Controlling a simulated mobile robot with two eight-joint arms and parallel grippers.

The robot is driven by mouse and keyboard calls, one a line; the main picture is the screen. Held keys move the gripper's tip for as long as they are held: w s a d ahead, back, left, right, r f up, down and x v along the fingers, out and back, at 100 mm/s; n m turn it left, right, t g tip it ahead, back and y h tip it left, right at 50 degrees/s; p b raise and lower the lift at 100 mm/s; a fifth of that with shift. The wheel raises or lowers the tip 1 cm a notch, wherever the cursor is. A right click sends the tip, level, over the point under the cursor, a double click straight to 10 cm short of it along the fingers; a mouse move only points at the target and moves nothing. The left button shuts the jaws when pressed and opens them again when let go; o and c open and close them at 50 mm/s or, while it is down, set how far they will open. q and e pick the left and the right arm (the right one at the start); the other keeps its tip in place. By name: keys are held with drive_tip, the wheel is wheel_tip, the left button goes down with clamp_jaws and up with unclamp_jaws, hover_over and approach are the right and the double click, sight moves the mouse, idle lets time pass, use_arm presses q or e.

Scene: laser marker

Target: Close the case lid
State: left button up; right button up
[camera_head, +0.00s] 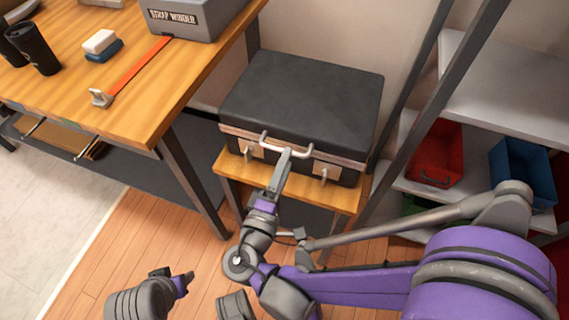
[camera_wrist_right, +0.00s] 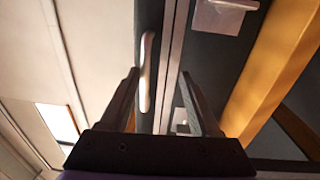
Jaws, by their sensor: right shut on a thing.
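The black case (camera_head: 303,100) lies flat on a small wooden stand. Its lid is down over the body, with a metal-edged seam along the front; whether a thin gap remains I cannot tell. A pale handle (camera_head: 287,143) and two metal latches (camera_head: 323,174) are on the front. My right gripper (camera_head: 284,156) is at the handle and shut on it. In the right wrist view the handle (camera_wrist_right: 147,72) stands between the fingers (camera_wrist_right: 159,76), and a latch (camera_wrist_right: 222,15) shows to the right. My left gripper (camera_head: 183,282) is low at the bottom left, away from the case; its jaw opening is unclear.
A wooden workbench (camera_head: 135,85) at the left holds a strap winder box (camera_head: 190,18), an orange strap and dark cups. Grey shelves with red (camera_head: 437,155) and blue (camera_head: 523,172) bins stand at the right, behind a dark post close to the case. Open floor lies in front.

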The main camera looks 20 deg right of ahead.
drive_tip(key=p+v, duration=0.1)
drive_tip(key=v, duration=0.9)
drive_tip(key=shift+s+a+p, duration=0.25)
drive_tip(key=shift+s+p, duration=0.05)
drive_tip(key=shift+s, duration=0.05)
